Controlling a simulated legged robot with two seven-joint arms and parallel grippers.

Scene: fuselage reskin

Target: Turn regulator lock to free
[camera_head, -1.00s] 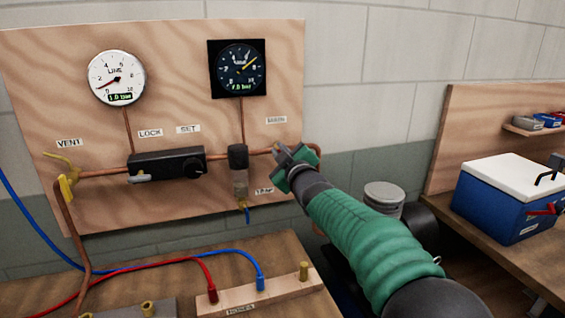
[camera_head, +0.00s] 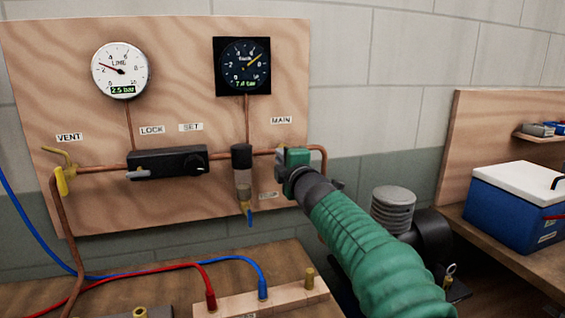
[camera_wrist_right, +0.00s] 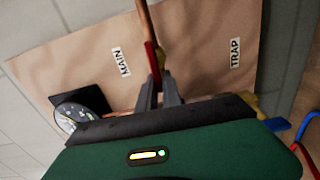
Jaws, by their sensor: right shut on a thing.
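The regulator (camera_head: 168,162) is a black box on the copper pipe of the wooden panel. A pale lock lever (camera_head: 138,174) lies sideways at its lower left, and a round black knob (camera_head: 196,164) is at its right end. My right gripper (camera_head: 283,153) is at the pipe under the MAIN label, well to the right of the regulator. In the right wrist view, its fingers (camera_wrist_right: 158,88) are shut on a red handle (camera_wrist_right: 152,58) by the MAIN label. My left gripper is not in view.
The LINE gauge (camera_head: 121,70) reads 2.5 bar, and the dark gauge (camera_head: 243,66) reads about 7.4 bar. A filter bowl (camera_head: 242,175) hangs between regulator and gripper. A yellow vent valve (camera_head: 62,178) is at left. Hoses (camera_head: 150,268) cross the bench below.

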